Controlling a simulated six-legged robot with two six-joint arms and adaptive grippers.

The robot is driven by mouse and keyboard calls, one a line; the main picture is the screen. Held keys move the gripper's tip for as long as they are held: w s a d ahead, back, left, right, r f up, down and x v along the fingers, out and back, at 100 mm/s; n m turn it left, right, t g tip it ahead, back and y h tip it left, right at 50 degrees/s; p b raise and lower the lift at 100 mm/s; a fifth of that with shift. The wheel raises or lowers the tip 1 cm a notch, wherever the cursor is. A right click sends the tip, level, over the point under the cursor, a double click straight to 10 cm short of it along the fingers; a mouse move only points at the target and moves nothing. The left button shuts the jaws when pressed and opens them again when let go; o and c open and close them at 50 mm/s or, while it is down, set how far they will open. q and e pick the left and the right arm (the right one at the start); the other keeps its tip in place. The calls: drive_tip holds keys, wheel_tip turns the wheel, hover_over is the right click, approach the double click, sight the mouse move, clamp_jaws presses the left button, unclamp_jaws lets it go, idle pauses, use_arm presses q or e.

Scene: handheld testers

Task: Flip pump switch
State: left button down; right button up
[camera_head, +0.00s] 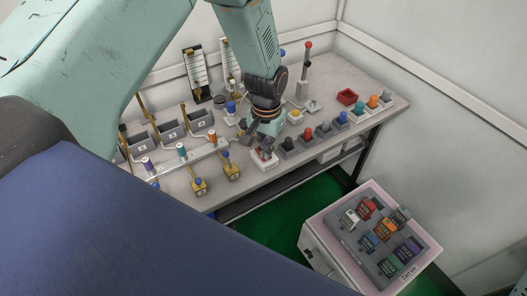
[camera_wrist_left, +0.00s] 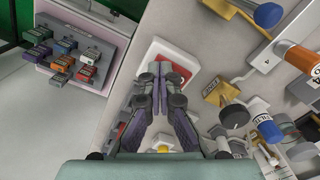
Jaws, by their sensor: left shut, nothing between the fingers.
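A white switch box with a red part (camera_head: 265,160) sits at the front edge of the grey workbench; I take it to be the pump switch. In the left wrist view the white box (camera_wrist_left: 151,52) lies just beyond and under my fingertips, its red part partly hidden behind them. My left gripper (camera_head: 263,146) reaches down from above to the box; it also shows in the left wrist view (camera_wrist_left: 166,78), with its fingers together and nothing between them. I cannot tell whether the fingertips touch the switch. My right gripper is not in view.
A row of dark blocks with coloured knobs (camera_head: 306,137) stands to the right of the box. Yellow valves with blue knobs (camera_head: 232,168) stand to the left. A cart (camera_head: 325,252) with several coloured modules stands over the green floor at lower right.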

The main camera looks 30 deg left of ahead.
use_arm(q)
wheel_tip(320, 180, up, 7)
drive_tip(key=p, duration=0.6)
idle(0.3)
drive_tip(key=shift+w, duration=0.1)
